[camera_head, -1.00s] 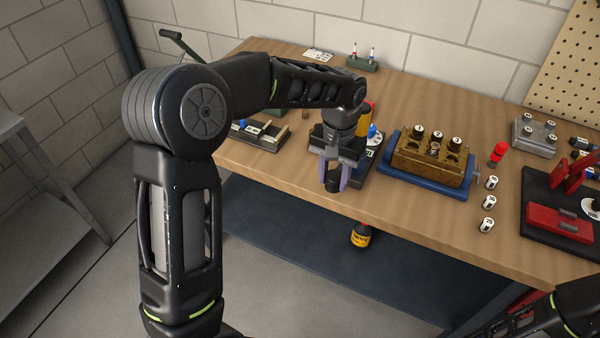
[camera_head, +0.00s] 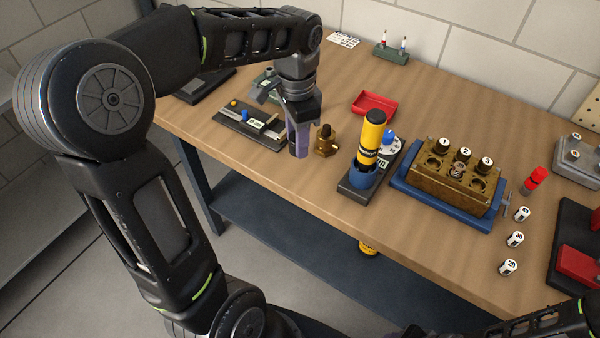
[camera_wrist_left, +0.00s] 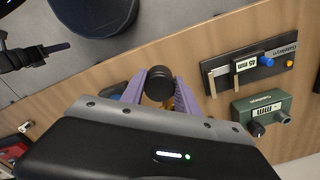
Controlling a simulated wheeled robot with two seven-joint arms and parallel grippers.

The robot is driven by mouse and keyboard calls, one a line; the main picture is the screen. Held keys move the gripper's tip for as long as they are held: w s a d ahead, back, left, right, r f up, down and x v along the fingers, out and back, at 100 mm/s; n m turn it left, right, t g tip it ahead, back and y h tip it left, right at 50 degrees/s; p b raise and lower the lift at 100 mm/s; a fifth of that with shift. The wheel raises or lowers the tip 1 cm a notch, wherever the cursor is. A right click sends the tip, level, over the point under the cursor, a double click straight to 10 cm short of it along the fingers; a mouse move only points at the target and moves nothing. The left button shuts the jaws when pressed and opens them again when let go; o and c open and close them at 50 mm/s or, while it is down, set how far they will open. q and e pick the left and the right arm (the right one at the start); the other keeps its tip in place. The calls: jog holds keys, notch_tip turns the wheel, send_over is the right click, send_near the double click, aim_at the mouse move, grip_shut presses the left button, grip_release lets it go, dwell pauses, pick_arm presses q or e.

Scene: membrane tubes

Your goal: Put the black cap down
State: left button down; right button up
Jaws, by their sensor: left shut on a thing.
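In the wrist view the black cap (camera_wrist_left: 158,84) is a round dark piece held between the purple fingers of my left gripper (camera_wrist_left: 160,87). A brass fitting (camera_head: 326,140) stands just right of the fingers. Of my right arm only a link shows at the bottom right; its gripper is out of sight.
A yellow bottle (camera_head: 370,135) stands in a blue holder to the right, with a red tray (camera_head: 375,103) behind. A brass block (camera_head: 450,190) with numbered caps sits farther right. Bench front is mostly clear.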

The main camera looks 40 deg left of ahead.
pick_arm(q)
send_over(297, 178)
notch_tip(297, 178, down, 6)
dwell(0.3)
jog(key=shift+f+p, duration=0.4)
jog(key=shift+f, duration=1.5)
jog(key=shift+f, duration=0.2)
jog(key=c, duration=0.9)
grip_release()
jog(key=shift+r, duration=0.2)
notch_tip(297, 178, up, 12)
jog(key=shift+d+r+b, duration=0.1)
jog(key=shift+b, duration=0.2)
